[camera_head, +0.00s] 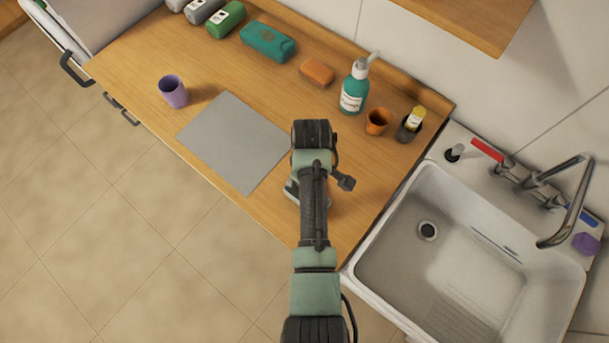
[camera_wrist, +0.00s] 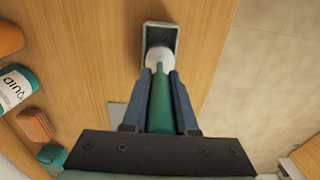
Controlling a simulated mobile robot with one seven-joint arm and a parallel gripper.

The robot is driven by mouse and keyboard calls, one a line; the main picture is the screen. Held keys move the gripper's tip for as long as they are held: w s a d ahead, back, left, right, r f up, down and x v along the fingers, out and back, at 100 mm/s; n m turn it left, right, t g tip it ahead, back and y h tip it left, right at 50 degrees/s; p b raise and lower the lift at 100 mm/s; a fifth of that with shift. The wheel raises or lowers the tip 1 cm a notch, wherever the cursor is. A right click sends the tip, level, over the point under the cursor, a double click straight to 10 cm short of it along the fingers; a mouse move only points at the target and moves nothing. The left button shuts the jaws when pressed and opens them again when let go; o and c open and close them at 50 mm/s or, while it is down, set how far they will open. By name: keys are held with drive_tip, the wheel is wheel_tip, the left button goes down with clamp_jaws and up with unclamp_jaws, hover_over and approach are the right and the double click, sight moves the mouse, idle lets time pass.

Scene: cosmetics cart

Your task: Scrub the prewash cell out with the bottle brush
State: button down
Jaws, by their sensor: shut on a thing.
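The bottle brush (camera_wrist: 160,100) has a green handle and a white head. My gripper (camera_wrist: 160,74) is shut on its handle, one blue-grey finger on each side. The prewash cell appears to be the grey, open-topped rectangular box (camera_wrist: 146,35) on the wooden counter in the wrist view. The brush's white head overlaps the near part of its opening; how deep it sits I cannot tell. In the head view my arm covers the gripper, the brush and most of the spot below.
A grey mat (camera_head: 232,142) and purple cup (camera_head: 173,91) are left of my arm. A teal pump bottle (camera_head: 354,88), orange soap (camera_head: 317,71), orange cup (camera_head: 377,121) and dark holder (camera_head: 408,130) stand near the wall. The sink (camera_head: 440,255) is right, beyond the counter's edge.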

drive_tip(key=shift+w+a, duration=0.7)
drive_tip(key=shift+a, duration=0.1)
drive_tip(key=s+d+p, duration=0.1)
drive_tip(key=s+d, duration=0.1)
drive_tip(key=d, duration=0.1)
drive_tip(key=shift+s+f+p, duration=0.1)
drive_tip(key=shift+p, duration=0.3)
drive_tip(key=shift+w+a+b, duration=0.3)
drive_tip(key=shift+w+a, duration=0.25)
drive_tip(key=shift+a, duration=0.2)
drive_tip(key=shift+w+a+b, duration=0.25)
drive_tip(key=shift+w+a, duration=0.25)
drive_tip(key=shift+a, duration=0.25)
wheel_tip(320, 180, up, 9)
drive_tip(key=p, duration=0.4)
drive_tip(key=shift+r, duration=0.2)
idle(0.6)
idle(0.4)
